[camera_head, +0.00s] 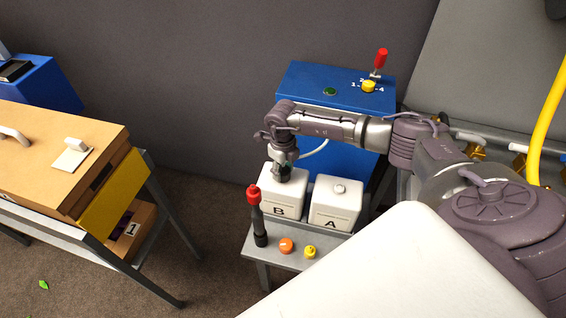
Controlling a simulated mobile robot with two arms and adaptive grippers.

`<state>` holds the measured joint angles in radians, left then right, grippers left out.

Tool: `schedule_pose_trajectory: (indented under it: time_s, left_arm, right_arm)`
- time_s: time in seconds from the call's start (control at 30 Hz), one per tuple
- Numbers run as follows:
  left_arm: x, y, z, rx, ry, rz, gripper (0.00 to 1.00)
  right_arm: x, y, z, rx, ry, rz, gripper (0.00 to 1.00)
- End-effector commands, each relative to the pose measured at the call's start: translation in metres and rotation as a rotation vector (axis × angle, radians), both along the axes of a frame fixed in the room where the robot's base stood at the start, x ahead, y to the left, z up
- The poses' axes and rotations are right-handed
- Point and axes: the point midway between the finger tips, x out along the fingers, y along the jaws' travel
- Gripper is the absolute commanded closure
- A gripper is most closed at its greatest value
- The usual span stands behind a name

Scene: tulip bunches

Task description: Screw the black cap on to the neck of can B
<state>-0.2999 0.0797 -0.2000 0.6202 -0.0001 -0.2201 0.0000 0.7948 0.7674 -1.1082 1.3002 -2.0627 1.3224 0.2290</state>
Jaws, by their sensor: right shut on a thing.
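Can B (283,208) is a white can with a dark letter B on its front, standing upright on a small grey table. My right gripper (280,172) points down at the top of can B, and my right arm reaches in from the right. The gripper is shut on a small dark thing at the can's neck, which I take to be the black cap. The fingers hide most of the cap and the neck, so I cannot tell how it sits. My left gripper is not in view.
White can A (336,204) stands right beside can B. A red-topped black lever (257,215), an orange cap (286,245) and a yellow cap (310,252) are along the table's front. A blue cabinet (300,82) with a red-handled lever stands behind. A wooden bench (60,150) is at left.

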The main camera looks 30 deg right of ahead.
Motion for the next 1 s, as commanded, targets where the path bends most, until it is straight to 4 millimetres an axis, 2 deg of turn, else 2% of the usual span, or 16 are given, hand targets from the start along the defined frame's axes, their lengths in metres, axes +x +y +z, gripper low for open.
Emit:
schedule_pose_trajectory:
  time_s: [0.03, 0.07, 0.17, 0.4, 0.5, 0.87, 1.0]
  left_arm:
    - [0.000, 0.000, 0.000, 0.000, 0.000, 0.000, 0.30]
    - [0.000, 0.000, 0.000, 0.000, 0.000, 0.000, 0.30]
    - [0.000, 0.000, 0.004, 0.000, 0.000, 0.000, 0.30]
    - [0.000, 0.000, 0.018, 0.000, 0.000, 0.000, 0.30]
    - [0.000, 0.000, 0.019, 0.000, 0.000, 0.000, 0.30]
    - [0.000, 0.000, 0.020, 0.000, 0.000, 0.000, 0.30]
    - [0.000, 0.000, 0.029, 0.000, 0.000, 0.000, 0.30]
  right_arm:
    - [0.000, 0.000, 0.000, 0.000, 0.000, -0.001, 0.88]
    - [0.000, 0.000, 0.000, 0.000, 0.000, -0.002, 0.94]
    - [0.000, 0.000, 0.001, 0.000, 0.000, -0.054, 0.94]
    - [0.000, 0.000, 0.001, 0.000, 0.002, -0.364, 0.94]
    - [0.000, 0.000, 0.001, 0.000, 0.000, -0.433, 0.94]
    - [0.000, 0.000, 0.000, 0.000, 0.000, -0.466, 0.94]
    - [-0.001, -0.001, 0.001, -0.002, 0.002, -0.594, 0.94]
